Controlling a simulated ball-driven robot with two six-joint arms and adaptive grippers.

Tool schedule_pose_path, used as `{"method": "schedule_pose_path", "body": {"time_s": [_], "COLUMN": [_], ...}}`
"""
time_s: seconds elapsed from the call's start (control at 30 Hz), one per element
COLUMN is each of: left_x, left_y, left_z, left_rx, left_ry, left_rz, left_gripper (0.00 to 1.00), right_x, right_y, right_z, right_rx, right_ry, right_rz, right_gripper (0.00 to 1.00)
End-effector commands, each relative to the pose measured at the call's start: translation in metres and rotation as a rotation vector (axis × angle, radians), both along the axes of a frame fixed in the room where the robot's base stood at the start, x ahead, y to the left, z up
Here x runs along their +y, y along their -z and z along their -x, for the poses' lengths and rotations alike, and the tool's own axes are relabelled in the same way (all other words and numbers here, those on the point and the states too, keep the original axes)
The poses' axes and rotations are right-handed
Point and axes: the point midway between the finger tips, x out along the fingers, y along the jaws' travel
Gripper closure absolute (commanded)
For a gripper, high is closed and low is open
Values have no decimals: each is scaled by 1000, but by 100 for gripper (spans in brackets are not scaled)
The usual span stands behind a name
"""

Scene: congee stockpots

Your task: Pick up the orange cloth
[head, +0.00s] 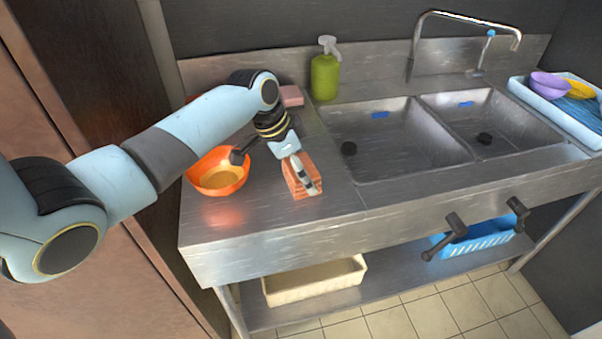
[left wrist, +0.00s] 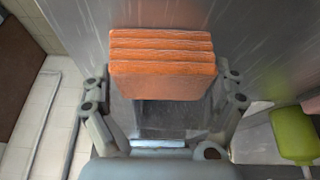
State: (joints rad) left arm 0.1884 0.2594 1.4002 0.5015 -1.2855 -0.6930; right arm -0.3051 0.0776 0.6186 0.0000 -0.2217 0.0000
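The orange cloth (head: 296,186) lies folded on the steel counter, left of the sinks. In the left wrist view the cloth (left wrist: 162,62) shows as a stack of several folded layers. My left gripper (head: 308,180) is right over the cloth in the head view and hides part of it. In the left wrist view the fingers of my left gripper (left wrist: 163,88) are spread wide, one on each side of the cloth. I cannot tell whether they touch its sides. My right gripper is in neither view.
An orange bowl (head: 217,172) stands just left of the cloth. A pink sponge-like block (head: 291,96) and a green soap bottle (head: 325,77) stand behind it. The sink basin (head: 395,140) opens to the right. The counter's front strip is clear.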

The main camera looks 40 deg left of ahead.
Motion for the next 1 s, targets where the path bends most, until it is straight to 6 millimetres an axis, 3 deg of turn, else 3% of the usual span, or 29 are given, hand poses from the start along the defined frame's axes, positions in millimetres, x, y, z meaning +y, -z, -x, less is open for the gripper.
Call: {"method": "schedule_pose_path", "body": {"time_s": [0.1, 0.57, 0.8, 1.0], "left_x": [0, 0, 1, -37], "left_y": [0, -5, -40, -66], "left_z": [0, -1, -1, 28], "left_rx": [0, -2, -6, -3], "left_ry": [0, -1, 1, 3], "left_rz": [0, -1, -2, 4], "left_gripper": [42, 42, 42, 42], "right_x": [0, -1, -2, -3], "right_y": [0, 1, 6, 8], "right_z": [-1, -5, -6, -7], "right_rx": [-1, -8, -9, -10], "right_ry": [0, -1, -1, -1], "right_rz": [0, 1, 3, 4], "right_gripper": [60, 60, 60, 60]}}
